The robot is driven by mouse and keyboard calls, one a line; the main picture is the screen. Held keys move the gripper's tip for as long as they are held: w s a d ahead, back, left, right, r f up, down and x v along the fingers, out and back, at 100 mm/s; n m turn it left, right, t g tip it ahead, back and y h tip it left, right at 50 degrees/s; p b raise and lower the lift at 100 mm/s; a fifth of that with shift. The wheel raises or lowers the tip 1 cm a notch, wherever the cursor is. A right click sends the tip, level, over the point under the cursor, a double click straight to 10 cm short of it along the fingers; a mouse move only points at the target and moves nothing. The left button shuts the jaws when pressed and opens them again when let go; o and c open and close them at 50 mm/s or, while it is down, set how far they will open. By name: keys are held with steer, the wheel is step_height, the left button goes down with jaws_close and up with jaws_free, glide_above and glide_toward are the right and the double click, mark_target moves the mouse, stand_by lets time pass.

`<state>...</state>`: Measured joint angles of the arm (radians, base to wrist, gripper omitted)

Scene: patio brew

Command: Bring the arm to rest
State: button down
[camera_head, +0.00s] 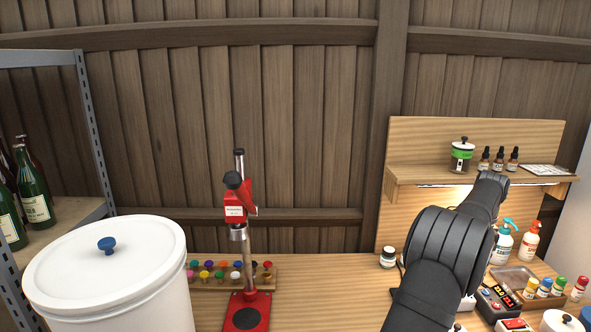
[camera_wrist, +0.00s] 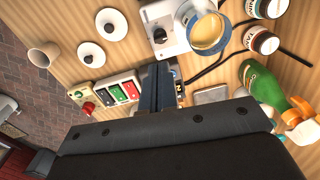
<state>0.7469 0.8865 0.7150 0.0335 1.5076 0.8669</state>
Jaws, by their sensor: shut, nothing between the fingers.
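My gripper (camera_wrist: 160,88) shows in the wrist view with its two dark fingers together and nothing between them. It points down over the wooden worktop (camera_wrist: 130,55), above a small panel with coloured switches (camera_wrist: 122,92). In the head view my dark arm rises from the bottom edge at the right, in front of the worktop. The gripper's fingers cannot be made out there.
A red bench capper (camera_head: 237,200) stands at the middle, beside a rack of coloured caps (camera_head: 205,278). A large white lidded bucket (camera_head: 105,260) is at the left. Pump bottles (camera_head: 503,245) and small bottles (camera_head: 545,287) crowd the right. A shelf (camera_head: 430,178) holds dropper bottles (camera_head: 498,160).

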steer(key=shift+w+f, duration=0.1)
steer(key=shift+f, duration=1.75)
stand_by(0.8)
